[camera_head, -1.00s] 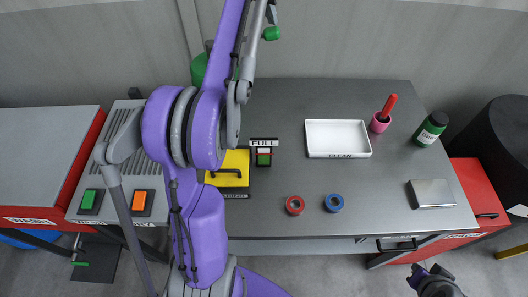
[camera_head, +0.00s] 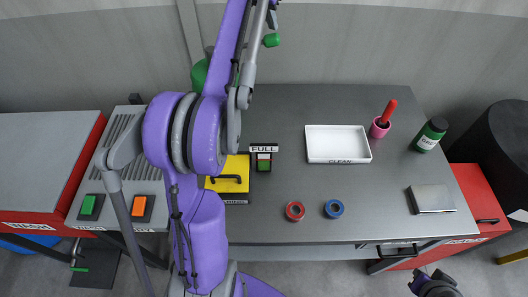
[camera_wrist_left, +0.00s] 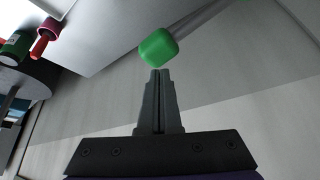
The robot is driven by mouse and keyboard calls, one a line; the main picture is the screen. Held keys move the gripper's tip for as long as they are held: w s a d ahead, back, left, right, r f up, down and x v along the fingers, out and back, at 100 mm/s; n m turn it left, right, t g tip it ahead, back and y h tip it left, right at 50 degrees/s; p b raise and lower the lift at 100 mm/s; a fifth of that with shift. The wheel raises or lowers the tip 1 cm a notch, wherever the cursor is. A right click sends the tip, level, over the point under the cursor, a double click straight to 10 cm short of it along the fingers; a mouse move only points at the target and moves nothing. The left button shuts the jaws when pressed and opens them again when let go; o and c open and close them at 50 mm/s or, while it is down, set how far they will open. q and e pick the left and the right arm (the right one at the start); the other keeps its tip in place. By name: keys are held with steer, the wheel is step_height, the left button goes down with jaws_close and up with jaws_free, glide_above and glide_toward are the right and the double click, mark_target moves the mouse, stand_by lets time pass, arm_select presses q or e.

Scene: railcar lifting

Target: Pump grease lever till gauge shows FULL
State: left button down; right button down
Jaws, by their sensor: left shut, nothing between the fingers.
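The lever's green knob (camera_head: 271,40) sits on a grey rod at the top of the head view, and it also shows in the left wrist view (camera_wrist_left: 158,48). My left gripper (camera_head: 272,16) is largely cut off at the top of the head view. In the wrist view its fingers (camera_wrist_left: 160,74) are shut and empty, with their tips close to the knob; contact cannot be told. The gauge (camera_head: 264,163) stands under a FULL sign, with a white part above a green part; its exact reading is too small to tell. My right arm's end (camera_head: 434,284) shows at the bottom right, its jaws unclear.
On the bench (camera_head: 290,110) are a white CLEAN tray (camera_head: 337,140), red ring (camera_head: 295,211), blue ring (camera_head: 334,208), pink cup (camera_head: 380,128), green bottle (camera_head: 430,135) and metal block (camera_head: 432,198). A yellow block (camera_head: 235,167) is partly behind my left arm.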

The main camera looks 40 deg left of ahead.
arm_select(q)
steer(key=shift+f, duration=0.1)
steer(key=shift+s, duration=0.15)
steer(key=shift+r, duration=2.55)
